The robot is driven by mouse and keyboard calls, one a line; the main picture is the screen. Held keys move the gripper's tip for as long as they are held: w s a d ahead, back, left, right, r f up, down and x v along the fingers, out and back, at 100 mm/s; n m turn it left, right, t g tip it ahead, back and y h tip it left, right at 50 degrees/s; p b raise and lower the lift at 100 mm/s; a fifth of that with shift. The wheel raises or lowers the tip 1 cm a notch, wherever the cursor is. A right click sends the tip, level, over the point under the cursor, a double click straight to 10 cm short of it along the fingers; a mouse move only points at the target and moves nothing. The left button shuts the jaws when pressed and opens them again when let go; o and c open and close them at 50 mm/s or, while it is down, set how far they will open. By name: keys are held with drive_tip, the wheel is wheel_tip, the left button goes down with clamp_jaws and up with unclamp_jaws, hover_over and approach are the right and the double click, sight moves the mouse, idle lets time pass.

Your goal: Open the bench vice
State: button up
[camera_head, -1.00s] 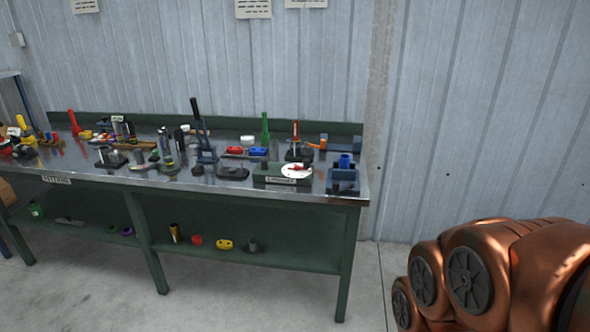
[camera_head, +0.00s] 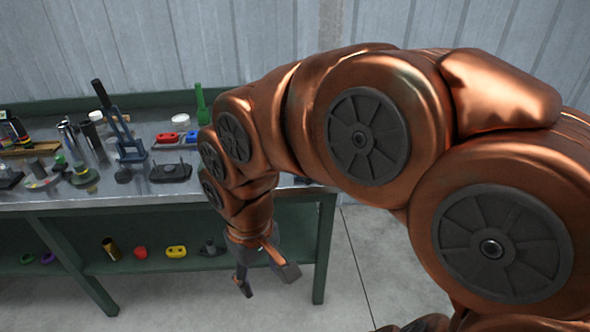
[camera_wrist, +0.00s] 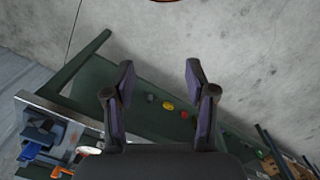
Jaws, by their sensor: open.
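The bench vice, a blue-grey block with a brighter blue part (camera_wrist: 30,152), appears to be at the bench's corner in the wrist view (camera_wrist: 42,133). In the head view it is hidden behind my arm. Its jaws are too small to tell open from shut. My gripper (camera_head: 266,280) hangs in front of the bench's right end, below the top, pointing down. It is open and empty; its two dark fingers stand apart in the wrist view (camera_wrist: 160,82). The gripper is away from the vice and touches nothing that I can see.
The green bench has a metal top (camera_head: 35,199) crowded with tools, including a tall blue-grey lever press (camera_head: 128,145) and a black-based tool (camera_head: 170,172). Its lower shelf (camera_head: 140,268) holds several small parts. Free floor (camera_head: 350,290) lies to the right.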

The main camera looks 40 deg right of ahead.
drive_tip(key=w+d+m+t+b, duration=0.2)
drive_tip(key=w+d+t, duration=0.1)
drive_tip(key=w+d, duration=1.05)
drive_tip(key=w+d+f+m+t+h+b, duration=0.15)
drive_tip(key=w+d, duration=0.25)
drive_tip(key=d, duration=0.6)
drive_tip(key=w+d+f+m+h, duration=0.1)
drive_tip(key=w+d+f+m, duration=0.15)
drive_tip(key=d, duration=0.75)
drive_tip(key=shift+m, duration=0.4)
drive_tip(key=shift+w+p+x, duration=0.2)
drive_tip(key=shift+p+x, duration=0.3)
drive_tip(key=shift+x, duration=1.05)
drive_tip(key=shift+w+p+x, duration=0.2)
drive_tip(key=shift+p+x, duration=0.25)
drive_tip(key=shift+x, duration=1.15)
drive_tip(key=shift+r, duration=0.15)
drive_tip(key=shift+c, duration=0.3)
clamp_jaws()
